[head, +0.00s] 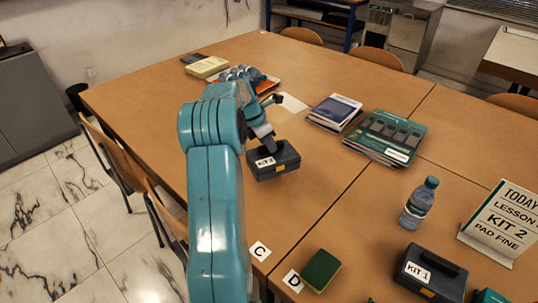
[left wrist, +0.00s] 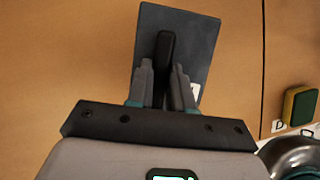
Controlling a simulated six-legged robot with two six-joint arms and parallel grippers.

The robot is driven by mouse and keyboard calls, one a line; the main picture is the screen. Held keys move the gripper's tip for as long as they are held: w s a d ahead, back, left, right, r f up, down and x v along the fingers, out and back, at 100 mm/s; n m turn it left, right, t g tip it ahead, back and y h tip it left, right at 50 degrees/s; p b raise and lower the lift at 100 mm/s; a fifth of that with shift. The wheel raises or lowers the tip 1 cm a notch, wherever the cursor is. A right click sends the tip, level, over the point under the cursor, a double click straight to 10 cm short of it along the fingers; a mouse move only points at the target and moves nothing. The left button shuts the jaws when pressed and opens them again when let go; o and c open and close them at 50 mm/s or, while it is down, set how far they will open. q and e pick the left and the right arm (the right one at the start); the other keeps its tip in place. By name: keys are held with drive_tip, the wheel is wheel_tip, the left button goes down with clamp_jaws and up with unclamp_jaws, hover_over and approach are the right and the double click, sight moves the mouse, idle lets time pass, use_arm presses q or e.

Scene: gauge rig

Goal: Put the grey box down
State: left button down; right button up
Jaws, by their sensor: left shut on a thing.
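The dark grey box (head: 287,163) has a "KIT 2" label and a yellow latch on its front. It is upright over the middle of the wooden table, near the table's left side. My left gripper (head: 268,143) is above it, shut on its top handle. In the left wrist view the box (left wrist: 196,48) lies beyond the fingers, and the dark handle (left wrist: 165,50) runs between the fingertips (left wrist: 164,75). I cannot tell whether the box's underside touches the table.
Books (head: 384,137) lie right of the box. A bottle (head: 419,203), a "KIT 1" box (head: 430,272), a sign (head: 503,222) and a green sponge (head: 320,270) stand nearer. Cards C (head: 259,251) and D (head: 292,281) lie at the near edge. Bare table surrounds the grey box.

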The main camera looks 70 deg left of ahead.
sight(268, 151)
use_arm(q)
drive_tip(key=shift+f, duration=2.1)
drive_tip(key=shift+f, duration=0.1)
drive_tip(key=c, duration=1)
unclamp_jaws()
drive_tip(key=shift+f, duration=0.1)
drive_tip(key=v, duration=1.2)
drive_tip(key=shift+d+p, duration=0.1)
drive_tip(key=shift+p, duration=0.2)
